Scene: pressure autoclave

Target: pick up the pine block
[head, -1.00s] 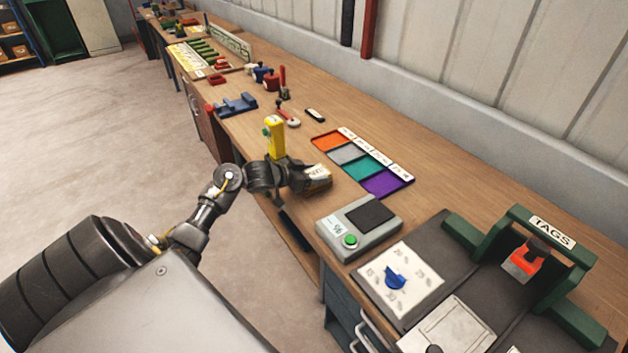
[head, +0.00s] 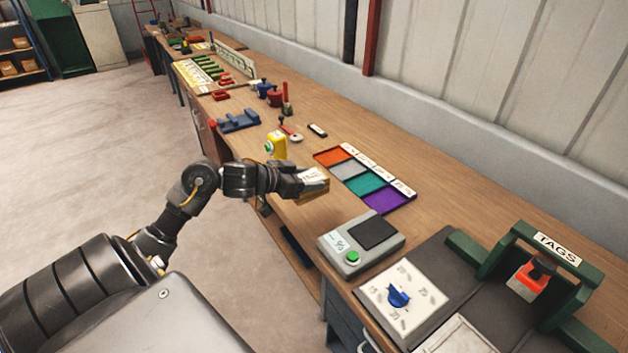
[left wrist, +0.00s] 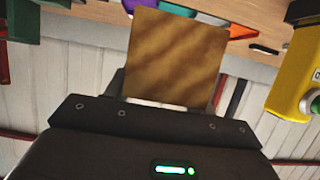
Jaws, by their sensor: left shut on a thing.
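The pine block (head: 312,184) is a small light-brown wooden block with a pale label on its top. My left gripper (head: 300,184) is shut on it and holds it over the front part of the workbench. In the left wrist view the block (left wrist: 175,55) fills the space between the jaws, its wood grain facing the camera. The fingers are mostly hidden behind the block and the gripper body. My right gripper is not in view.
The wooden bench (head: 330,222) carries a tray with orange, grey, teal and purple compartments (head: 388,200) behind the block. A grey device with a green button (head: 360,243) stands nearer. A yellow box (head: 277,146) stands behind my left forearm. Blue fixture (head: 238,121) lies farther off.

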